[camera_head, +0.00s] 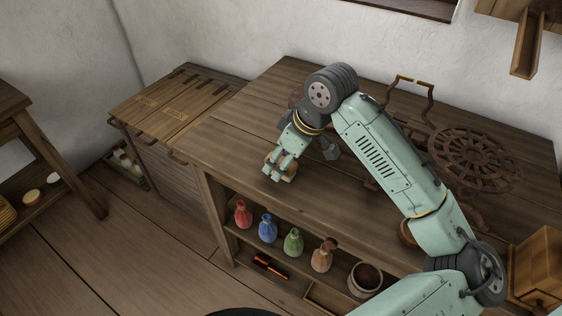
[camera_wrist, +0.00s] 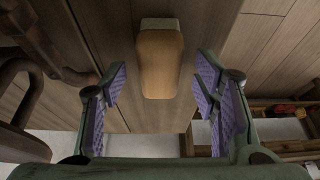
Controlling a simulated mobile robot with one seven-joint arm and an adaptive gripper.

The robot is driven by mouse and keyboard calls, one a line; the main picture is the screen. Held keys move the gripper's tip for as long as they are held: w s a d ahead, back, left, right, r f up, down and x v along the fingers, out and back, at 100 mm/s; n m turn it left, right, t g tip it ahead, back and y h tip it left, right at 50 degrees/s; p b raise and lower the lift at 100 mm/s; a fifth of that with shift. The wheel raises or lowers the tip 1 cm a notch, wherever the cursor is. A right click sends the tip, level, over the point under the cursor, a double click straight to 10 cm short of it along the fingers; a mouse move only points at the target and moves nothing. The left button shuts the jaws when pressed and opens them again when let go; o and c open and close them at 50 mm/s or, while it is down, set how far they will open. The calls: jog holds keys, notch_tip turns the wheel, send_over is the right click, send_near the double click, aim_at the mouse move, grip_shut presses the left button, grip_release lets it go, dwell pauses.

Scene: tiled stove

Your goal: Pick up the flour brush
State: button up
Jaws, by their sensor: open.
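The flour brush (camera_wrist: 160,62) appears to be the small block with an orange-brown body and a paler strip at its far end. It lies on the wooden worktop (camera_head: 230,145), near its front edge. In the wrist view, my gripper (camera_wrist: 161,88) is open, with its purple-padded fingers on either side of the brush's line and gaps on both sides. In the head view, my gripper (camera_head: 278,170) is low over the worktop, and its fingers partly hide the brush (camera_head: 291,171). I cannot tell the exact height of the fingertips above the wood.
A dark spoked wheel device (camera_head: 474,158) stands on the worktop to the right. Red (camera_head: 242,214), blue (camera_head: 267,228) and green (camera_head: 293,242) bottles stand on the shelf below. A wooden box (camera_head: 538,265) is at the right. The worktop's left part is clear.

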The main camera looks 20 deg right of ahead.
aim_at(281, 160)
jog(key=shift+w+a+f, duration=0.2)
jog(key=shift+w+f, duration=0.05)
jog(key=shift+f, duration=0.4)
jog(key=shift+c, duration=0.4)
jog(key=c, duration=1.2)
jog(key=shift+o, duration=0.2)
jog(key=shift+r, duration=0.1)
jog(key=shift+r+p, duration=0.5)
notch_tip(281, 160, up, 3)
jog(key=shift+r+p, duration=0.1)
jog(key=shift+p, duration=1.15)
jog(key=s+b, duration=0.1)
jog(key=s, duration=1.5)
jog(key=shift+a+r, duration=0.15)
jog(key=shift+r, duration=0.2)
